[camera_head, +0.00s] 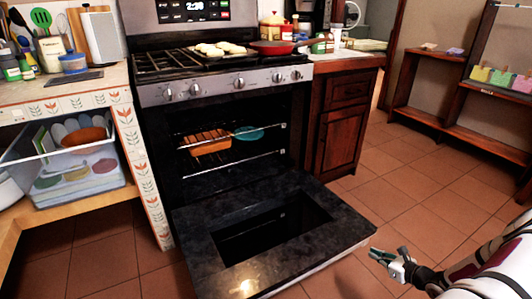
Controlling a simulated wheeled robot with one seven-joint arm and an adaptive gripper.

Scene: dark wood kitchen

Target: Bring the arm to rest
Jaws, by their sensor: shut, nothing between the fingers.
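My gripper (387,258) is at the lower right, low over the tiled floor, just right of the open oven door's front corner. Its fingers are small in view; it looks shut and empty. My arm comes in from the right edge. The oven door (190,240) is folded down flat in front of the stove (152,97). Inside the oven, an orange loaf-shaped dish (208,143) and a teal round dish (249,133) sit on the rack. I cannot tell whether the gripper touches the door corner.
A counter (60,93) with jars and utensils stands left, a plastic bin of dishes (80,178) below it. A red pan (272,47) and pale food (218,48) are on the stovetop. A wooden shelf (487,139) stands right. Floor (400,185) between cabinet and shelf is clear.

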